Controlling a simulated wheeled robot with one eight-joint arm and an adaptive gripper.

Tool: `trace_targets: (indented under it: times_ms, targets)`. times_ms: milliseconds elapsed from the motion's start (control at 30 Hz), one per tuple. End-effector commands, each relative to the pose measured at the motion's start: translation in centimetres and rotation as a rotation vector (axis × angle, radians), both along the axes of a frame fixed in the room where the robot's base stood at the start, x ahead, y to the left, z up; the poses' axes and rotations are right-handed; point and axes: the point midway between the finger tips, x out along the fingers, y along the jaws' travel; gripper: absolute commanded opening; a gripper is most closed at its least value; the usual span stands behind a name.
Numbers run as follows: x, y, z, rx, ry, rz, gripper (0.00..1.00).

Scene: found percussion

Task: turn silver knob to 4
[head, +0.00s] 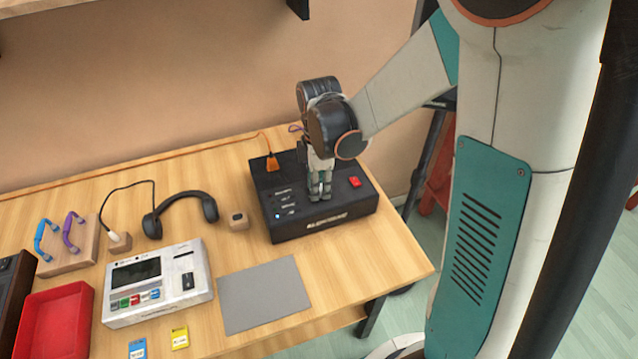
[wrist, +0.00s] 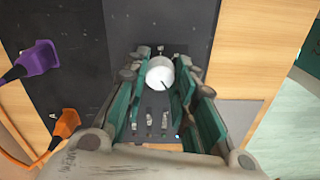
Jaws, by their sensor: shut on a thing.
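The silver knob (wrist: 160,72) shows in the wrist view as a pale round cap with a short dark line at its lower right edge. It sits on the top face of a black box (head: 325,229), which stands on the table. My gripper (wrist: 160,78) points down at the box with a finger on either side of the knob, shut on it. In the head view my gripper (head: 319,190) reaches the box top and hides the knob. Small pale labels (head: 284,202) lie on the box's left part. The number the line points to cannot be read.
A red switch (head: 355,182) sits on the box's right. An orange plug (head: 272,163) is at its back left; a purple plug (wrist: 38,58) shows in the wrist view. Headphones (head: 180,205), a white device (head: 158,284), a grey mat (head: 264,296) and a red tray (head: 55,322) lie leftward.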

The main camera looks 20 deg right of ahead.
Motion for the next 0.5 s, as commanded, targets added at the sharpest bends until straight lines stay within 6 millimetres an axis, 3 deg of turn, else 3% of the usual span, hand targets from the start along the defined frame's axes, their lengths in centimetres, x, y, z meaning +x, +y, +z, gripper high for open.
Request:
trace_targets:
  times_ms: [500]
  targets:
    - [-0.01, 0.0, 0.0, 0.0, 0.0, -0.483, 0.01]
